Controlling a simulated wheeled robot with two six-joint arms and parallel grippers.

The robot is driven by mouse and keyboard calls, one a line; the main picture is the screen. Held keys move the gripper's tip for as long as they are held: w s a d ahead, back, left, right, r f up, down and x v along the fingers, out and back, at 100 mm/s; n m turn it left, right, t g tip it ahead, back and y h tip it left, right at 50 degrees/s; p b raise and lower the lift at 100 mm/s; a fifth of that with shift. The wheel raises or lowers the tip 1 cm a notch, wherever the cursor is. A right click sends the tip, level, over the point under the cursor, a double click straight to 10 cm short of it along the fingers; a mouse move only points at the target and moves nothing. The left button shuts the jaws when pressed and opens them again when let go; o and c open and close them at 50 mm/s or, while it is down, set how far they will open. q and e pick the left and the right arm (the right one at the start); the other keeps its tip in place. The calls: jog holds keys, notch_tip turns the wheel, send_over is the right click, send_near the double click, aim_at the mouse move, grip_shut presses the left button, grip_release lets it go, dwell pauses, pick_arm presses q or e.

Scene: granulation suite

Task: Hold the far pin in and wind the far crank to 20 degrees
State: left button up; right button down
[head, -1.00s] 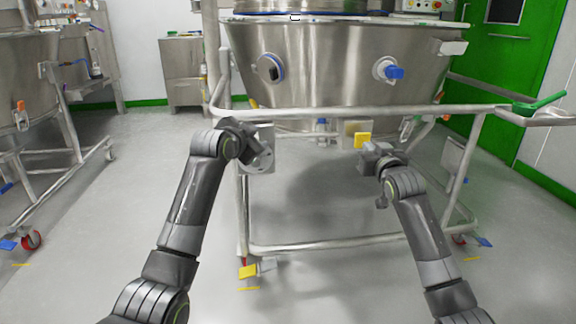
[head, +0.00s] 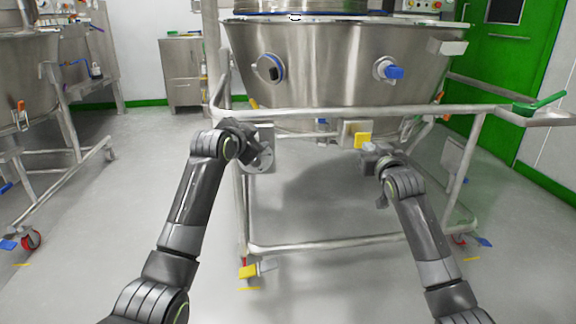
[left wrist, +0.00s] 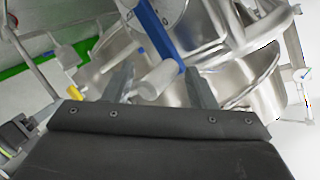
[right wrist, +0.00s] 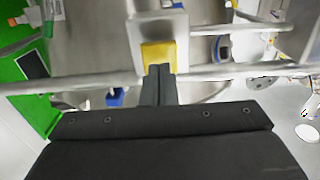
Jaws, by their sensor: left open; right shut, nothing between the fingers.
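My left gripper (left wrist: 160,92) is open, with its fingers on either side of a pale cylindrical crank handle (left wrist: 160,78). A blue crank arm (left wrist: 161,36) runs from it toward a round dial. In the head view the left gripper (head: 250,150) is in front of the grey crank plate (head: 266,136) on the frame's left post; the fingers mostly hide the crank. The yellow pin (head: 363,140) sticks out of a grey bracket (head: 345,132) under the rail. My right gripper (right wrist: 158,70) is shut and empty, its fingertips at the yellow pin's face (right wrist: 158,54); whether they touch is unclear.
The steel bowl (head: 335,75) hangs above in a tubular frame (head: 330,245). Its front rail (head: 310,112) runs just above both grippers. A green handle (head: 538,104) is at right. The floor in front is clear.

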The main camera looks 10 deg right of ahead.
aim_at(363, 140)
jog(key=shift+w, duration=0.1)
dwell(0.4)
pick_arm(q)
jog(key=c, duration=0.8)
pick_arm(e)
jog(key=w, duration=0.4)
pick_arm(q)
jog(key=shift+w+a+r, duration=0.1)
jog(key=shift+r, duration=0.25)
pick_arm(e)
jog(key=shift+s+a+r, duration=0.1)
jog(key=shift+r, duration=0.15)
dwell(0.5)
pick_arm(q)
jog(key=shift+d, duration=0.65)
pick_arm(e)
jog(key=shift+r, duration=0.1)
pick_arm(q)
jog(key=shift+d, duration=0.3)
dwell(0.6)
